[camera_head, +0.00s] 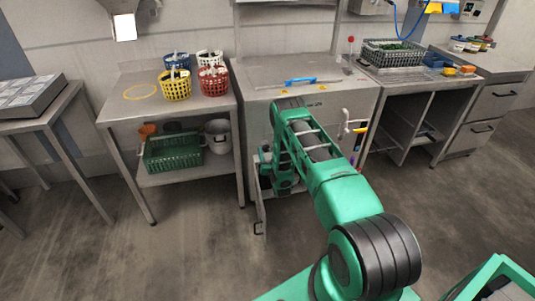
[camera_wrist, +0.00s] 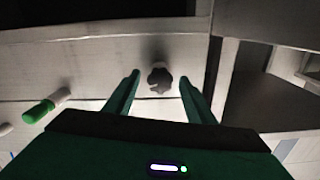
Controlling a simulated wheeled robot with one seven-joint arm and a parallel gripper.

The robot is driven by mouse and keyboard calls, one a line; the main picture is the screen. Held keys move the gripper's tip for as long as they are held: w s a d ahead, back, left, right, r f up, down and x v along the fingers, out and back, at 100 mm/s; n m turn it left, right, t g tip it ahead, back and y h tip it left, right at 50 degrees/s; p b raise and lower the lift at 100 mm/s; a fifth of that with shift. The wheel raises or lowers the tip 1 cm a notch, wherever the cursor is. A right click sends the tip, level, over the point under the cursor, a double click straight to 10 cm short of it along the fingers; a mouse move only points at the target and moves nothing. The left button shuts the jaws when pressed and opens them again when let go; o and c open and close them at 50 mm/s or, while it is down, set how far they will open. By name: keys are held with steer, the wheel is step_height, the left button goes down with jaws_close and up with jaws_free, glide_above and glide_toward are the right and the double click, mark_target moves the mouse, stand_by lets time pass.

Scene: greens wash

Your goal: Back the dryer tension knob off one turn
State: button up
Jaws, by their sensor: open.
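The dryer is most likely the grey metal cabinet (camera_head: 345,100) in the middle of the head view, with a small lower door (camera_head: 261,212) standing open. A dark round knob (camera_wrist: 159,81), apparently the tension knob, sits on a pale panel inside in the wrist view. My gripper (camera_wrist: 160,76) is open, one finger on each side of the knob, with visible gaps and nothing held. How deep the fingers reach around it I cannot tell. In the head view my green arm hides the knob and the fingertips.
A green-capped pale fitting (camera_wrist: 40,111) juts from the panel left of my gripper. A dark opening edge is close on the right. A white handle (camera_head: 345,122) is on the cabinet front. A table (camera_head: 118,112) with several baskets stands left; a workbench (camera_head: 480,68) stands right.

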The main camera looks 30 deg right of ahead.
steer(key=shift+w, duration=0.15)
steer(key=shift+c, duration=0.3)
steer(key=c, duration=1)
steer(key=shift+n, duration=1.9)
steer(key=o, duration=1.1)
steer(key=shift+c, duration=0.2)
steer(key=v, duration=1)
steer(key=shift+s, duration=0.4)
